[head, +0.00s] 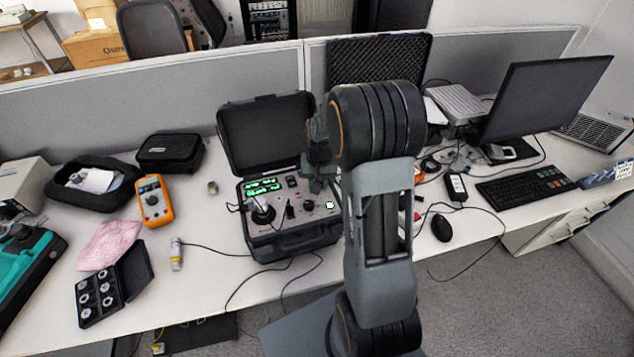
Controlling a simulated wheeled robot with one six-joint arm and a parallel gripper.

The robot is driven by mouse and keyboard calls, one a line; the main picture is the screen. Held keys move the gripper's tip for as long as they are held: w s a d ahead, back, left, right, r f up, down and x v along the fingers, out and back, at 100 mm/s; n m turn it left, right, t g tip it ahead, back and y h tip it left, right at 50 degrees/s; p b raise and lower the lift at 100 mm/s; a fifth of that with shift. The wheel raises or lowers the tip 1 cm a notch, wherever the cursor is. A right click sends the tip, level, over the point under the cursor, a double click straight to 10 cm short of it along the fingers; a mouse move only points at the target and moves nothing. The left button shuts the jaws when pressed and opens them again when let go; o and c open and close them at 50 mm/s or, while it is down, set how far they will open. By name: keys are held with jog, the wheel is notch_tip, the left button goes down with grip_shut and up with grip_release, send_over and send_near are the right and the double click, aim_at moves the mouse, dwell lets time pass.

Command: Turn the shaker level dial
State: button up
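The shaker is a black case (290,247) with its lid (268,132) raised, standing on the white desk. Its grey panel has a lit green display (263,186) and a round black shaker head (262,212) at the left. A small dark knob (308,205) on the right half of the panel looks like the level dial, but it is too small to be sure. My gripper (317,187) points down over the right side of the panel, close to this knob. I cannot tell whether it touches anything. Its fingers are small and dark, and my arm hides the case's right edge.
An orange multimeter (154,201), a small cylinder (176,254) on a cable and an open box of round parts (104,291) lie to the left. A monitor (545,95), keyboard (525,185) and mouse (441,228) are at the right. Loose cables cross the desk's front edge.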

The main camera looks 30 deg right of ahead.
aim_at(320, 182)
dwell(0.3)
jog(key=o, duration=0.6)
jog(key=shift+o, duration=0.2)
notch_tip(320, 182, up, 14)
jog(key=shift+d+b, duration=0.3)
jog(key=shift+s+f, duration=0.1)
